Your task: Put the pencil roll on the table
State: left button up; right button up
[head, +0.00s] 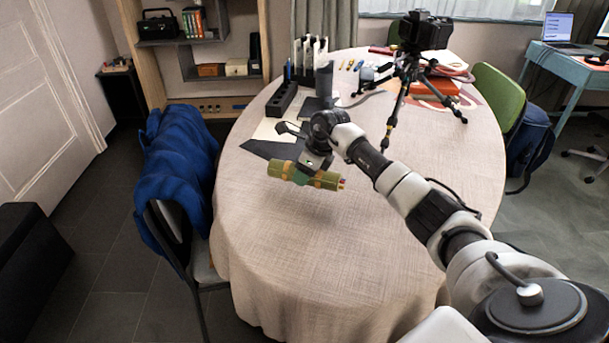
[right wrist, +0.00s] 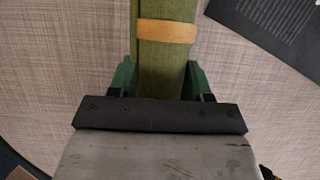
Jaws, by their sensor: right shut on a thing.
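The pencil roll (head: 327,180) is a green cylinder with tan bands. My right gripper (head: 305,173) is shut on it near its middle, over the near left part of the table (head: 400,225). In the right wrist view the pencil roll (right wrist: 166,55) runs up between the green fingers of my right gripper (right wrist: 163,80), with a tan band across it. Whether it touches the cloth or hangs just above it, I cannot tell. My left gripper is not in view.
A tripod with a camera (head: 424,35) stands at the table's back right. A black block with holes (head: 282,99) and dark sheets (head: 270,150) lie at the left. A chair with a blue jacket (head: 178,165) stands left. The table's front is clear.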

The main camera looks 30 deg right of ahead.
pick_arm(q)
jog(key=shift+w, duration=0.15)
pick_arm(e)
jog(key=shift+f, duration=0.7)
jog(key=o, duration=1)
jog(key=shift+f, duration=0.1)
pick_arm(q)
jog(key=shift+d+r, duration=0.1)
pick_arm(e)
jog(key=shift+d+r, duration=0.15)
jog(key=shift+r, duration=0.3)
jog(key=v, duration=1)
jog(key=shift+f, duration=0.1)
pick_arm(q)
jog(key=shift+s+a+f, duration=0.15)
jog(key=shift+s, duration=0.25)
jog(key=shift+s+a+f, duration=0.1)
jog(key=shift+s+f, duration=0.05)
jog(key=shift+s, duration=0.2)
pick_arm(e)
jog(key=shift+v, duration=0.8)
